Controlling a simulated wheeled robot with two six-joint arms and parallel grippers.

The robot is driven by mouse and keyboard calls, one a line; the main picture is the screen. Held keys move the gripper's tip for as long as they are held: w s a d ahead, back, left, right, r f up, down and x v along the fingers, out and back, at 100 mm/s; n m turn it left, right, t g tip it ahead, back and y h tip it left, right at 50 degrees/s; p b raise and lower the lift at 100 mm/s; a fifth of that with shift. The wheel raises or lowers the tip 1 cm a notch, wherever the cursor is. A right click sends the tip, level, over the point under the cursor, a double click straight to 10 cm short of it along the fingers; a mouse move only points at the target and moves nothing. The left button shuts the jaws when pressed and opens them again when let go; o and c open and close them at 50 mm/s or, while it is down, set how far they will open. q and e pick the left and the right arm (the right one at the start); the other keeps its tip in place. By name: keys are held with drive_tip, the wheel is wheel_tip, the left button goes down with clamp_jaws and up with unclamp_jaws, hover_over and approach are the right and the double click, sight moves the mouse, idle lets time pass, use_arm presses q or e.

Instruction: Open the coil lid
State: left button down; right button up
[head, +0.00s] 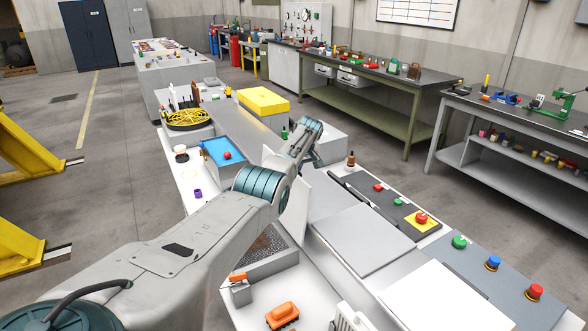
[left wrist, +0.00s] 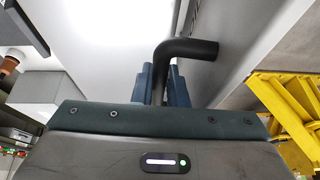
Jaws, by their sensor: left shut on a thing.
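My left arm reaches from the lower left across the bench in the head view. Its wrist and gripper (head: 308,140) are over the middle of the bench, with the fingertips hidden there. In the left wrist view the two blue fingers of my left gripper (left wrist: 159,84) are shut on a black bent handle (left wrist: 195,48). The handle runs up between the fingers and bends right to a pale grey panel (left wrist: 245,48). That panel may be the coil lid, but I cannot tell whether it is shut or raised. My right gripper is in neither view.
A blue tray (head: 222,150) with a red knob and a yellow box (head: 263,101) stand farther back. A small brown bottle (head: 351,159) stands right of my gripper. Panels with coloured buttons (head: 460,242) lie at the right. Yellow steelwork (left wrist: 290,105) shows in the wrist view.

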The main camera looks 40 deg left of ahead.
use_arm(q)
drive_tip(key=shift+s, duration=0.1)
drive_tip(key=c, duration=1.7)
unclamp_jaws()
drive_tip(key=shift+f, duration=0.1)
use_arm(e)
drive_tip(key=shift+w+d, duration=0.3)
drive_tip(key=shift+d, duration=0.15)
